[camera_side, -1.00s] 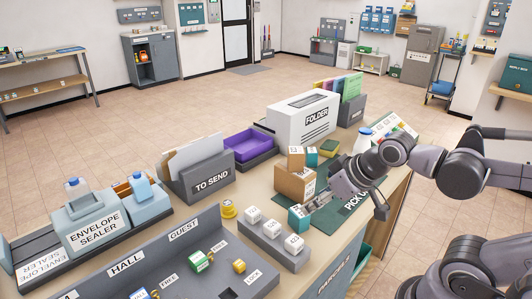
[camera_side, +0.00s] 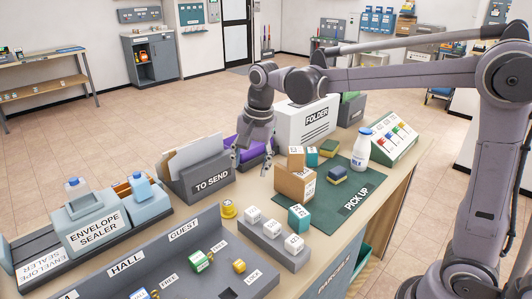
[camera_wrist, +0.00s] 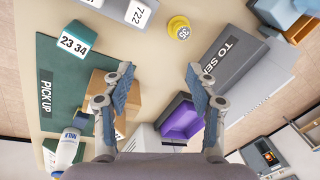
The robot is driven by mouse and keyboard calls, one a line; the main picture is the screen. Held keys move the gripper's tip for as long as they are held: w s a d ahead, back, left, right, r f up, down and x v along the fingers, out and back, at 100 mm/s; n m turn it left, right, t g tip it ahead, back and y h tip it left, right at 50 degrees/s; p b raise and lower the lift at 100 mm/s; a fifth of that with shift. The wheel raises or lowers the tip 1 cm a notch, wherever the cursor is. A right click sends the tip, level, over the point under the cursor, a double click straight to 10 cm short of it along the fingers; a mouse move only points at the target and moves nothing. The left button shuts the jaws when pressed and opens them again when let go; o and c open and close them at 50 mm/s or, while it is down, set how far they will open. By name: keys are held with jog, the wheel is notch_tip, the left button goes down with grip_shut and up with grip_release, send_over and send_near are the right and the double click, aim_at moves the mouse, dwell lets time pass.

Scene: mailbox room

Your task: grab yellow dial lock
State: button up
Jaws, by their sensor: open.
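A round yellow dial lock (camera_side: 228,211) with a number label stands on the table just left of the grey block with white cubes. It also shows in the wrist view (camera_wrist: 179,28), near the top and ahead of my fingertips. My gripper (camera_side: 251,160) points down above the table, near the purple tray and the TO SEND holder. In the wrist view my gripper (camera_wrist: 160,70) has its two fingers wide apart with nothing between them. A smaller yellow piece (camera_side: 239,266) sits by the LOCK label on the grey board.
The TO SEND holder (camera_side: 211,178) and purple tray (camera_side: 243,148) are close to my gripper. Cardboard boxes (camera_side: 294,184) and a teal cube (camera_side: 299,217) stand to the right. A grey block (camera_side: 265,239) bears white cubes. A bottle (camera_side: 361,149) stands on the green mat.

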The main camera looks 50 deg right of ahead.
aim_at(228, 203)
jog(key=w+a+f+m, duration=0.1)
jog(key=w+f+m, duration=0.1)
jog(key=w+a+f+m+g, duration=0.1)
jog(key=w+f+m, duration=0.1)
jog(key=w, duration=0.1)
jog(key=w+a+f+m+g, duration=0.1)
jog(key=w+f, duration=0.1)
jog(key=shift+w+m, duration=0.25)
jog(key=shift+m, duration=0.15)
notch_tip(228, 203, down, 10)
jog(key=shift+s+d+f, duration=0.1)
jog(key=shift+d+f, duration=0.05)
jog(key=shift+f, duration=0.05)
grip_shut()
